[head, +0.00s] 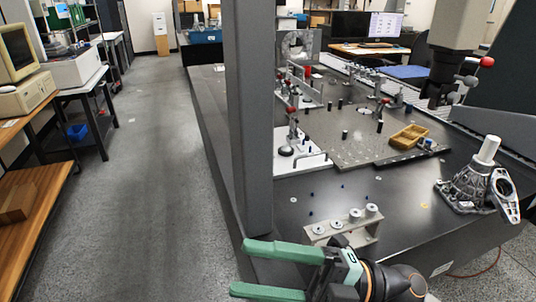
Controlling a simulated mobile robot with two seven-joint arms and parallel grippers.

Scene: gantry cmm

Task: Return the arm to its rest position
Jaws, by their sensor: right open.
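My right gripper (240,268) shows at the bottom centre of the head view. Its two green fingers point left and are spread apart, with nothing between them. The dark wrist of my right arm (392,283) is behind it, at the lower right of the fingers. The gripper shows in front of the near edge of the dark granite table (330,186). My left gripper is not in view.
A grey upright column (248,120) stands just behind the fingers. A small rack with round pieces (343,227) sits behind the gripper. A metal fixture (472,187) and a yellow tray (409,137) are farther right. The floor aisle (150,170) at left is clear.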

